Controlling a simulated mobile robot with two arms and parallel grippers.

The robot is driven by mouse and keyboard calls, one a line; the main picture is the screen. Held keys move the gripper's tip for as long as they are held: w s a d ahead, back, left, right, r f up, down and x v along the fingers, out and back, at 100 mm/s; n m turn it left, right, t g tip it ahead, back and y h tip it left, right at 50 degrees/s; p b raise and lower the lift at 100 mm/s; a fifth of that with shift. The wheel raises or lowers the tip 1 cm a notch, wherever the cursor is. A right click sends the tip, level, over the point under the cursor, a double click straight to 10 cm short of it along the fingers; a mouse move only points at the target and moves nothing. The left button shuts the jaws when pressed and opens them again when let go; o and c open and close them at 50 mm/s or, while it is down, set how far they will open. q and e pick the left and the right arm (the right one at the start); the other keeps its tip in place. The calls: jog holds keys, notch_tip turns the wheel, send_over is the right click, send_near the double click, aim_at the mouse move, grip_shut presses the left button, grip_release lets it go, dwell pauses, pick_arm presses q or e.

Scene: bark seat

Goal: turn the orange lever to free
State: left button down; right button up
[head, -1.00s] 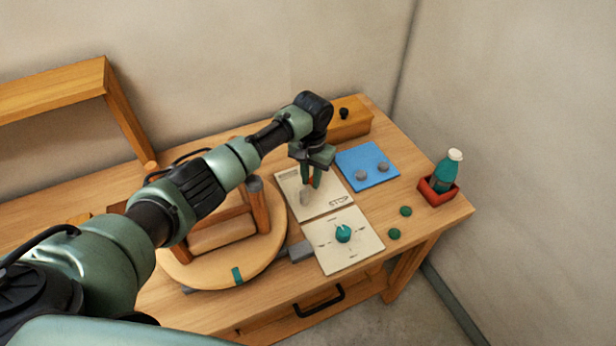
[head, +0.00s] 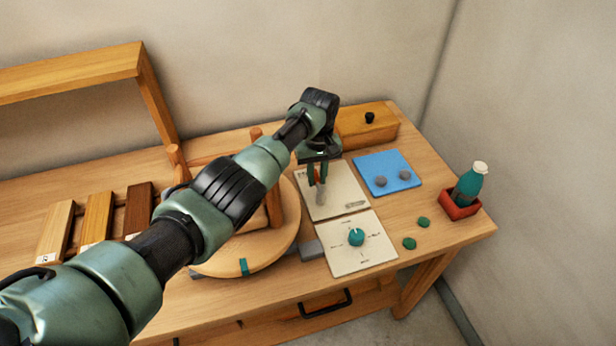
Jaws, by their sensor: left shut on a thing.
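The orange lever (head: 323,179) stands on a cream panel (head: 345,188), on a grey piece that shows just below the fingers. My left gripper (head: 317,181) is shut on the lever's upper part and hides most of it. A small mark at the panel's right front looks like a stop label. Another mark at its back left is partly hidden and too small to read. My right gripper is not in view.
A second cream panel (head: 341,255) with a teal knob (head: 356,237) lies in front. A blue plate (head: 388,166) with grey knobs is to the right. A bottle (head: 468,185) stands in a red tray (head: 458,208). A round board (head: 268,256) carries a wooden seat beneath my arm.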

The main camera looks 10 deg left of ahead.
pick_arm(q)
jog(key=shift+a+n, duration=0.2)
jog(key=shift+n, duration=0.4)
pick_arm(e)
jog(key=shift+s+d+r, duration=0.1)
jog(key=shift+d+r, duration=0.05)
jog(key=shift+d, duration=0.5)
pick_arm(q)
jog(key=c, duration=1.3)
grip_release()
jog(key=shift+r, duration=0.35)
notch_tip(320, 180, up, 7)
jog(key=shift+r, duration=0.1)
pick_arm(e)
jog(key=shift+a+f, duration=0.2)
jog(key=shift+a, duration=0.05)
